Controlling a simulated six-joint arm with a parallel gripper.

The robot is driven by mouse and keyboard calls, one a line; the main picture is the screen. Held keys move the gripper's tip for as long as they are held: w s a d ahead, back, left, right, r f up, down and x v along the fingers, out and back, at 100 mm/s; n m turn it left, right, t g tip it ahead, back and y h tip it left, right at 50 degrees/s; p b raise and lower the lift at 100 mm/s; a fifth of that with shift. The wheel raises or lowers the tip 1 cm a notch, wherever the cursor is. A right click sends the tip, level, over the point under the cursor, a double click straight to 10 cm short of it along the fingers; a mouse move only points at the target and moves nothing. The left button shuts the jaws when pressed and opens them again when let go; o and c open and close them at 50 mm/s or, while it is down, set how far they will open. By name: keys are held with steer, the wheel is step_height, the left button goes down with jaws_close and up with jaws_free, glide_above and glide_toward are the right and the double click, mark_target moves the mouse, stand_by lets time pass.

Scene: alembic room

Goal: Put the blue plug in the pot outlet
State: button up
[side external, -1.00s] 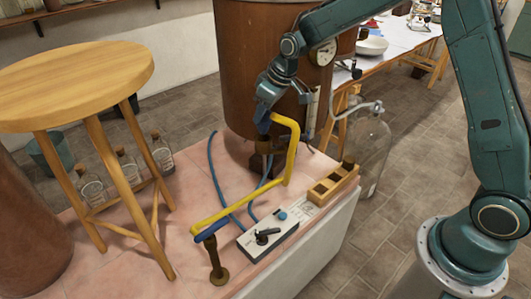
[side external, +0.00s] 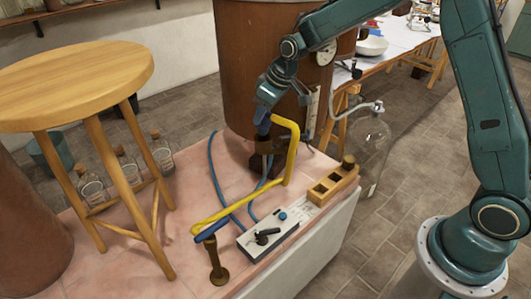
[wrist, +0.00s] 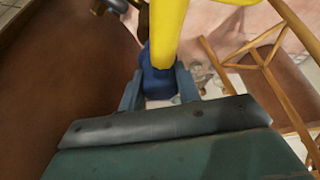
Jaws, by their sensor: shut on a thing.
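My gripper (side external: 263,118) is shut on a blue plug (wrist: 158,80) at one end of a bent yellow tube (side external: 291,150). In the wrist view the plug sits between both fingers and the yellow tube runs up out of the frame. I cannot tell whether plug and fitting touch. The tube's other end has a blue piece (side external: 212,232) above an upright brass post (side external: 216,262).
Blue hoses (side external: 216,175) lie behind the tube. A wooden stool (side external: 75,75) stands left; a glass jug (side external: 370,145) is right of the pot.

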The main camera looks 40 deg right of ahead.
mark_target(264, 125)
steer(key=shift+f, duration=2.2)
stand_by(5.8)
